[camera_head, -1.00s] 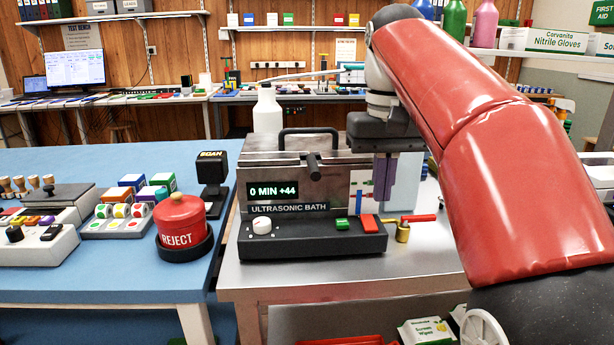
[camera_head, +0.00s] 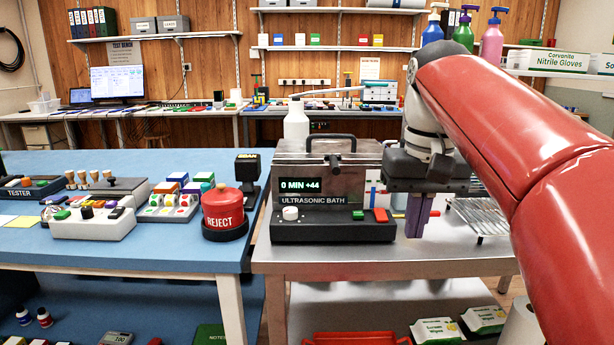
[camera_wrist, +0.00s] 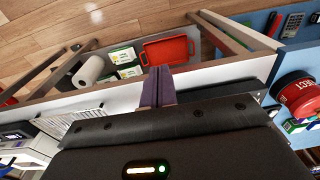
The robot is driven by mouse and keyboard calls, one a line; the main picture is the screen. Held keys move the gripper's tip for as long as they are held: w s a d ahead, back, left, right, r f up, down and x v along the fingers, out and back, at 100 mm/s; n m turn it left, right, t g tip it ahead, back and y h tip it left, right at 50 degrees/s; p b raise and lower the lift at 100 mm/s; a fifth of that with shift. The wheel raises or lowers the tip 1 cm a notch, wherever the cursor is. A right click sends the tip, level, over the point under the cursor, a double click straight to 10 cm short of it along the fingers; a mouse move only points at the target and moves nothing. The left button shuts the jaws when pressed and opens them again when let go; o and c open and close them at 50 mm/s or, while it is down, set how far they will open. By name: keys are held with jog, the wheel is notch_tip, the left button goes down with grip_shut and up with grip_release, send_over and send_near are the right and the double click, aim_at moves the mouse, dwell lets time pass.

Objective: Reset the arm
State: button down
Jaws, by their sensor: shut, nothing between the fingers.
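My red arm reaches in from the right in the head view. My gripper (camera_head: 417,226) points down just right of the ultrasonic bath (camera_head: 322,227), with its purple fingers together and nothing between them. In the wrist view my gripper (camera_wrist: 158,72) also shows with its fingers side by side, above the front edge of the metal table (camera_wrist: 215,76). The bath's display reads "0 MIN +44", and its handled lid looks closed. The right end of the bath is partly hidden behind my gripper.
A red REJECT button (camera_head: 222,208) stands on the blue bench (camera_head: 120,250) to the left. A white bottle (camera_head: 296,124) stands behind the bath. A wire rack (camera_head: 487,212) lies right of my gripper. A red tray (camera_wrist: 168,50) and wipes packs (camera_wrist: 123,55) are on the lower shelf.

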jog(key=s+f+t, duration=0.2)
jog(key=s+f, duration=0.5)
jog(key=f, duration=0.3)
jog(key=s+f+t, duration=0.3)
jog(key=s+f, duration=0.4)
jog(key=f, duration=0.4)
jog(key=shift+a, duration=0.2)
jog(key=shift+r, duration=0.1)
